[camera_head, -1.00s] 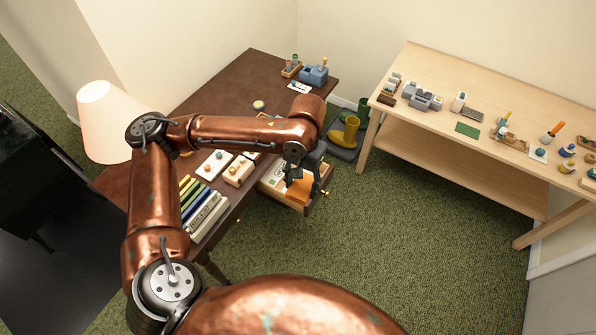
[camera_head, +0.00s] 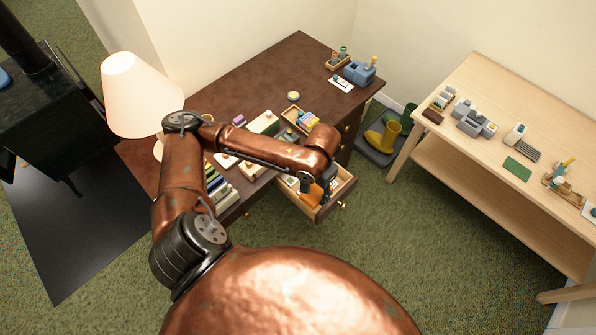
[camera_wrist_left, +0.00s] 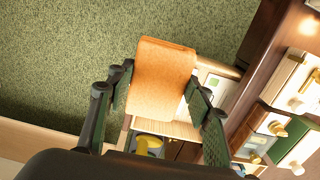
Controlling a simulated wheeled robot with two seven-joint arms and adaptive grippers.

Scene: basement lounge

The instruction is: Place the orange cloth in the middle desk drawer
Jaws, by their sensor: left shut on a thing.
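My left gripper (camera_head: 320,188) is over the open desk drawer (camera_head: 340,193) in the head view. It is shut on the orange cloth (camera_wrist_left: 160,80), a folded, padded-looking rectangle. In the left wrist view the cloth stands between the two dark fingers, with carpet and part of the drawer behind it. In the head view only a little of the cloth (camera_head: 313,195) shows below the wrist. The arm hides part of the drawer, and I cannot tell whether the cloth touches its floor. My right gripper is not in view.
The dark desk (camera_head: 265,85) holds a lamp (camera_head: 140,95), books, boxes and a blue organizer (camera_head: 359,72). A light workbench (camera_head: 470,85) with small items is at right. Open carpet (camera_head: 400,230) lies before the drawer.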

